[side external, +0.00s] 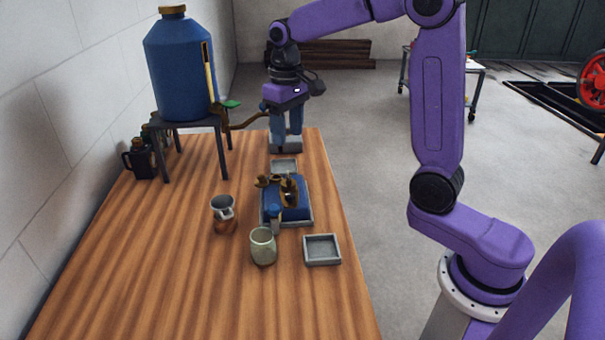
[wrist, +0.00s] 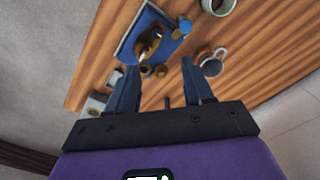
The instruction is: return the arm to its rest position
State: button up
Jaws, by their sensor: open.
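My gripper (side external: 286,132) is high at the far end of the wooden table (side external: 150,260), pointing down. Its two blue fingers are apart with nothing between them. In the wrist view my gripper (wrist: 161,68) is also open and empty, with the table in view beyond the fingertips. My purple arm reaches across from the right of the side view. A grey block (side external: 286,147) shows just below the fingers in the side view; I cannot tell the gap between them.
A blue tank (side external: 183,75) with a tap stands on a dark stand (side external: 190,124). A blue tray (side external: 301,213) bears brass parts. A grey cup (side external: 222,207), a pale mug (side external: 263,247), a square grey tray (side external: 322,250) and dark bottles (side external: 140,160) are on the table. The front is clear.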

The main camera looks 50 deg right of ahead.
jog(key=s+a+f+n, duration=0.2)
jog(key=s+n, duration=0.4)
jog(key=s, duration=0.8)
jog(key=s+a+f+n, duration=0.2)
jog(key=s+f+n, duration=0.2)
jog(key=s, duration=1.1)
jog(key=shift+s+a+n, duration=0.15)
jog(key=shift+n, duration=0.95)
jog(key=shift+c, duration=0.4)
